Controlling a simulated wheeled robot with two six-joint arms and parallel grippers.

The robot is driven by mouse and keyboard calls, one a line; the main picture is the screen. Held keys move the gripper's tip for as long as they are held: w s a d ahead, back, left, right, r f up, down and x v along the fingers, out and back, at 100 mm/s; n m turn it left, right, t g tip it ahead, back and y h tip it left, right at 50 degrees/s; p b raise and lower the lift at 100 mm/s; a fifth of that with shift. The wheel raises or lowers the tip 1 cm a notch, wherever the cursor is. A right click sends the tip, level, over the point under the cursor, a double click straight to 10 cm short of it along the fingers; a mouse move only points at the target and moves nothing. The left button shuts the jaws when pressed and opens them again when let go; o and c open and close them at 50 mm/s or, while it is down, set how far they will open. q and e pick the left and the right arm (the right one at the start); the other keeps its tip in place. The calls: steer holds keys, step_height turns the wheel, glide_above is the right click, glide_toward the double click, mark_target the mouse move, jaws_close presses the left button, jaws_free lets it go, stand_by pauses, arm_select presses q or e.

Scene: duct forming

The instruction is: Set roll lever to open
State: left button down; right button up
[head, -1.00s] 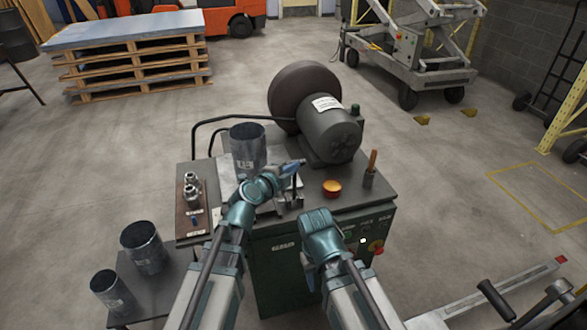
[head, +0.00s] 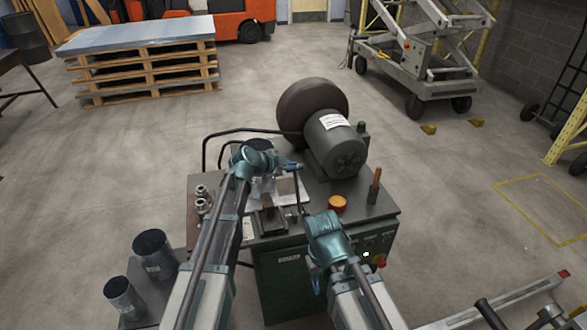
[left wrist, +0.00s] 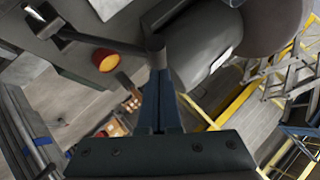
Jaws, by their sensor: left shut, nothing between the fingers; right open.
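A thin dark lever (head: 298,190), which looks like the roll lever, stands near the middle of the green machine's top (head: 375,212). In the left wrist view a dark rod (left wrist: 105,43) ends in a round knob (left wrist: 156,43). My left gripper (head: 296,166) is shut and empty, reaching over the machine with its tips at the lever's upper end. In the left wrist view its closed fingers (left wrist: 159,85) meet or overlap the knob; I cannot tell if they touch. My right gripper (head: 325,230) is open and empty before the machine's front edge; its fingertips are mostly hidden.
A dark motor (head: 335,150) and large round housing stand at the machine's back. An orange-red button (head: 338,203) and a wooden-handled tool (head: 375,185) are to the right. Metal fittings (head: 201,198) sit at left. Two dark cylinders (head: 155,253) stand on a side table.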

arm_select(q)
steer(key=shift+w+a+f, duration=0.1)
steer(key=shift+w+a, duration=0.1)
steer(key=shift+w, duration=0.25)
arm_select(e)
steer(key=shift+f, duration=0.15)
